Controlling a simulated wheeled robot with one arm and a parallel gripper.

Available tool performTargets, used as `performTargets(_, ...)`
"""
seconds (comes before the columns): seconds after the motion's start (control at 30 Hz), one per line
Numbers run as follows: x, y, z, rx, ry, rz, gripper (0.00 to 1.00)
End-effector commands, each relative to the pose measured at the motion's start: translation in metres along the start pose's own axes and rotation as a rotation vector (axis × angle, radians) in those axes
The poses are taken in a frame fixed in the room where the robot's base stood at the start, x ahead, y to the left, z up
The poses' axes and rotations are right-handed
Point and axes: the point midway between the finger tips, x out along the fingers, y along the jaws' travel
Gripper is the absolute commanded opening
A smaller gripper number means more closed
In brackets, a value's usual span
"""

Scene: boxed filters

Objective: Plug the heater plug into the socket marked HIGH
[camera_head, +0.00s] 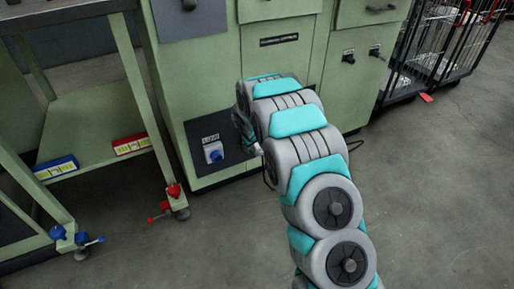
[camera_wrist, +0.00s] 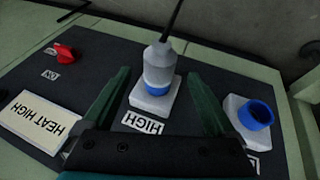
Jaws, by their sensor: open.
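In the wrist view the grey heater plug (camera_wrist: 158,62), with a black cord rising from its end, stands in the socket marked HIGH (camera_wrist: 152,103). The plug's blue part meets the white socket base, with no clear gap. The HIGH label (camera_wrist: 143,123) is upside down in this view. My gripper (camera_wrist: 156,76) is open, with its dark green fingers on either side of the plug and visible space between them and it. In the head view my arm hides the plug and the HIGH socket.
A second socket (camera_wrist: 250,122) with an empty blue ring sits to the right; a blue-fronted socket (camera_head: 213,152) shows in the head view. A red knob (camera_wrist: 63,53) and a HEAT HIGH sign (camera_wrist: 41,121) are to the left. A green bench (camera_head: 95,115) stands left of the machine.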

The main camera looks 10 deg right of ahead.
Motion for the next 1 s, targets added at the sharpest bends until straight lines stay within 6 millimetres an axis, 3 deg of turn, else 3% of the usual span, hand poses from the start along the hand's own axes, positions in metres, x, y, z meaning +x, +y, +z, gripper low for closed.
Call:
performTargets(0.3,-0.038,0.001,-0.001,0.0,0.003,0.001,0.91)
performTargets(0.83,-0.04,0.001,0.0,0.001,0.0,0.001,0.91)
performTargets(1.0,-0.062,0.011,0.011,0.022,-0.029,0.008,0.91)
